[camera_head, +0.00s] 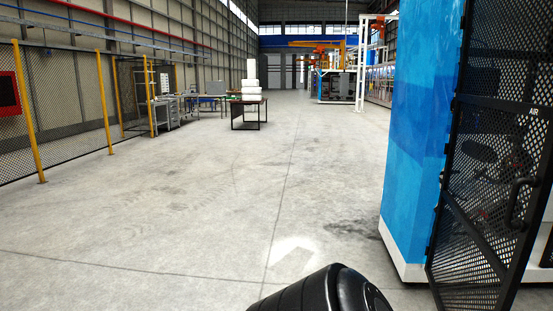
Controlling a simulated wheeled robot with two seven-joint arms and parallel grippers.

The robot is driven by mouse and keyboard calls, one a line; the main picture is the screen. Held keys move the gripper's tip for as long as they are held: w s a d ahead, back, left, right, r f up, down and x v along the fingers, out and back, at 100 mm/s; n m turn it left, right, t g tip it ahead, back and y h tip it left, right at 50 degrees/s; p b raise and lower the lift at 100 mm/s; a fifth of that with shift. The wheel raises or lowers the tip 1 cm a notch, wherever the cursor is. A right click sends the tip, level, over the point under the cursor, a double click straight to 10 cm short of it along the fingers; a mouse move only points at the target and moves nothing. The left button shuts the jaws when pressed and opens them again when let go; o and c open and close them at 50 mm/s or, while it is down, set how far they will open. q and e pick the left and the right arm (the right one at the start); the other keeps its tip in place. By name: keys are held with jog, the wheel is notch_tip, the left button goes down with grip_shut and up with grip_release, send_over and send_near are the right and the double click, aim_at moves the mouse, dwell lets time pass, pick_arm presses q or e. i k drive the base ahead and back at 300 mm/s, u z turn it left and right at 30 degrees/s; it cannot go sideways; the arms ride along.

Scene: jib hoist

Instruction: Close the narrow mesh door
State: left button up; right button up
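The narrow mesh door (468,235) is a black perforated panel in a black frame at the right edge of the head view. It stands swung out at an angle from the blue and white cabinet (408,150). A black bar handle (515,203) is on its right part, below a small "AIR" label. A rounded black part at the bottom middle is mine. Neither gripper's fingers show. The door's right side is partly cut off by the picture edge.
The concrete floor (200,210) ahead is wide and clear. A yellow-post mesh fence (75,100) runs along the left. A dark table (249,109) with white stacked items stands farther back. A yellow crane structure (335,85) is in the distance.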

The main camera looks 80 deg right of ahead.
aim_at(510, 278)
jog(key=z, duration=3.85)
jog(key=i, duration=1.65)
jog(key=k, duration=0.5)
jog(key=u, duration=1.75)
jog(key=i, duration=1.25)
jog(key=z, duration=2.1)
